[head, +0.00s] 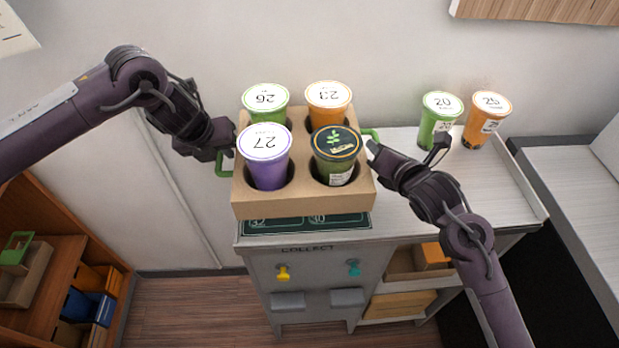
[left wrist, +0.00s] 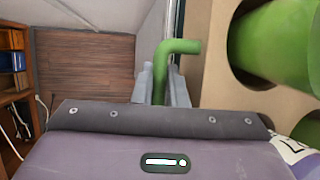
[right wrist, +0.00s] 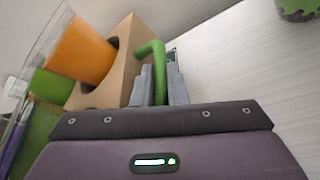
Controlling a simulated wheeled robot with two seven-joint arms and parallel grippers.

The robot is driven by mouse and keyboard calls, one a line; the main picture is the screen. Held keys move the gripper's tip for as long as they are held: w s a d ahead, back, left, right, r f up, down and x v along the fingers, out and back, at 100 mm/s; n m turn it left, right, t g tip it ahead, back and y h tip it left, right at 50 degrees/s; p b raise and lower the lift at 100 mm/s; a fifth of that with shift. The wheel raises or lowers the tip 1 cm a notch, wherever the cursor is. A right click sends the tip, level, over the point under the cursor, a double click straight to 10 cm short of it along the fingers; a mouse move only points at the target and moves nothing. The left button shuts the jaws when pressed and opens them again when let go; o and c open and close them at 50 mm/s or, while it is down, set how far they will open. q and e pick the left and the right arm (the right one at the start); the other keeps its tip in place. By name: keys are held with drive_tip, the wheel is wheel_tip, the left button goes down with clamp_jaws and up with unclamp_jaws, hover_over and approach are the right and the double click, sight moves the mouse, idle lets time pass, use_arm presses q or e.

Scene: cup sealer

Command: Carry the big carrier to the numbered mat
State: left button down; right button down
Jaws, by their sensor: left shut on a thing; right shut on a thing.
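The big carrier (head: 305,203) is a tan cardboard box holding a green cup (head: 266,98), an orange cup (head: 328,97), a purple cup (head: 266,165) and a dark green cup (head: 336,157). It looks level and appears to be above the numbered mat (head: 347,224), whose dark front strip shows below it; the rest is hidden. I cannot tell the gap. My left gripper (head: 229,153) is shut on the carrier's left green handle (left wrist: 161,88). My right gripper (head: 374,147) is shut on the right green handle (right wrist: 157,78).
The mat lies on a light counter (head: 470,190) with COLLECT on its front. Another green cup (head: 438,120) and orange cup (head: 487,119) stand at its back right. A wooden shelf (head: 60,280) with a smaller green-handled carrier (head: 22,270) is at lower left.

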use_arm(q)
drive_tip(key=shift+w+d+r, duration=0.2)
drive_tip(key=shift+d, duration=0.05)
use_arm(e)
drive_tip(key=shift+d+r, duration=0.3)
drive_tip(key=shift+d, duration=0.1)
use_arm(q)
drive_tip(key=shift+a, duration=0.1)
